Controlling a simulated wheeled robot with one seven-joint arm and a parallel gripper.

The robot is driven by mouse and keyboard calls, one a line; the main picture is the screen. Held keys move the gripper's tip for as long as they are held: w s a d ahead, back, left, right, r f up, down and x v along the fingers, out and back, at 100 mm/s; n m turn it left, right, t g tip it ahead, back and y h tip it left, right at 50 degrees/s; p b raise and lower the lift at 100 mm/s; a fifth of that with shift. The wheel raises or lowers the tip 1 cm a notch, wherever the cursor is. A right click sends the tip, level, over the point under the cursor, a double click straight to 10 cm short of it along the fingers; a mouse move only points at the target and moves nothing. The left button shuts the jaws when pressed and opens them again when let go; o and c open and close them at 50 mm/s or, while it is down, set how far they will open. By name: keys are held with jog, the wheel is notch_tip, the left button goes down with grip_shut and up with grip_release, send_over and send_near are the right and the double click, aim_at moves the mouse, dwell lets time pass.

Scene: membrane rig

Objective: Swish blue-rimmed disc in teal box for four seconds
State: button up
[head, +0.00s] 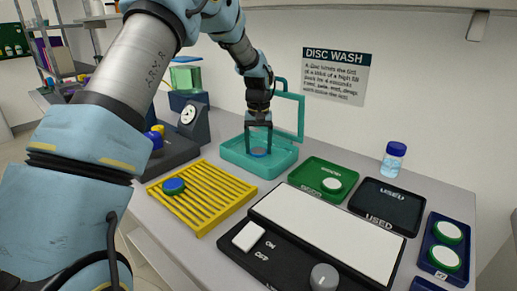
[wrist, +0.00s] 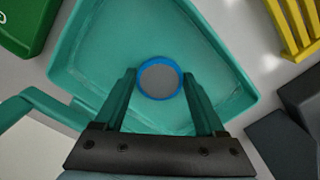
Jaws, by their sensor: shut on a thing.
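The teal box (head: 284,159) stands open on the bench, with its teal frame-like lid raised at the back. It also fills the middle of the wrist view (wrist: 88,48). My gripper (head: 259,150) reaches down into the box. In the wrist view my gripper (wrist: 160,84) is shut on the blue-rimmed disc (wrist: 160,80), which has a grey face. The disc (head: 259,153) is inside the box walls in the head view. I cannot tell whether it touches the box floor.
A yellow slatted rack (head: 205,205) holds a blue disc (head: 174,186). A green tray (head: 313,168) holds a white disc. A black tray (head: 388,208) looks empty. A switch panel (head: 262,271) lies in front. A blue-capped bottle (head: 393,160) and a dial timer (head: 190,115) stand behind.

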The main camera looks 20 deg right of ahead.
aim_at(259, 152)
notch_tip(259, 152, up, 8)
jog(key=p, duration=0.5)
jog(key=shift+f, duration=0.1)
